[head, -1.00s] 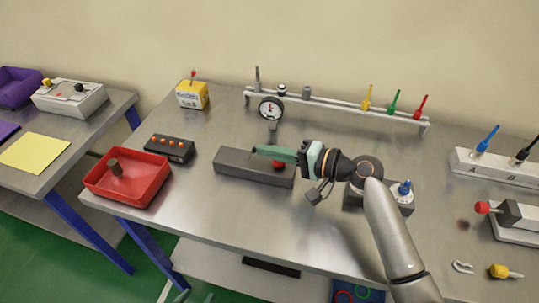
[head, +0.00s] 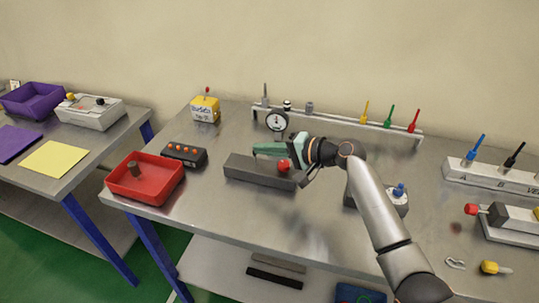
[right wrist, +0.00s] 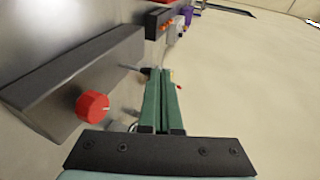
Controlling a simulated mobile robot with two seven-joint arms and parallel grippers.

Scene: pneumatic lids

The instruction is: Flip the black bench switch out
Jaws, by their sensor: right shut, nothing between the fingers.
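A long dark grey block (head: 260,172) with a red knob (head: 284,166) lies on the middle bench. In the right wrist view the block (right wrist: 75,80) also carries a small thin dark lever (right wrist: 131,67) near its far end, by my fingertips. I take this lever for the black switch. My fingers or the small size hide it in the head view. My right gripper (head: 258,149) has green fingers, shut and empty, just behind the block's back edge. In the wrist view its fingertips (right wrist: 160,72) are close beside the lever; I cannot tell if they touch. My left gripper is out of view.
A red tray (head: 145,190) and a black button box (head: 184,154) stand left of the block. A gauge (head: 276,121) and a white rail (head: 340,121) stand behind. A blue-knobbed unit (head: 398,190) is right, partly behind my arm.

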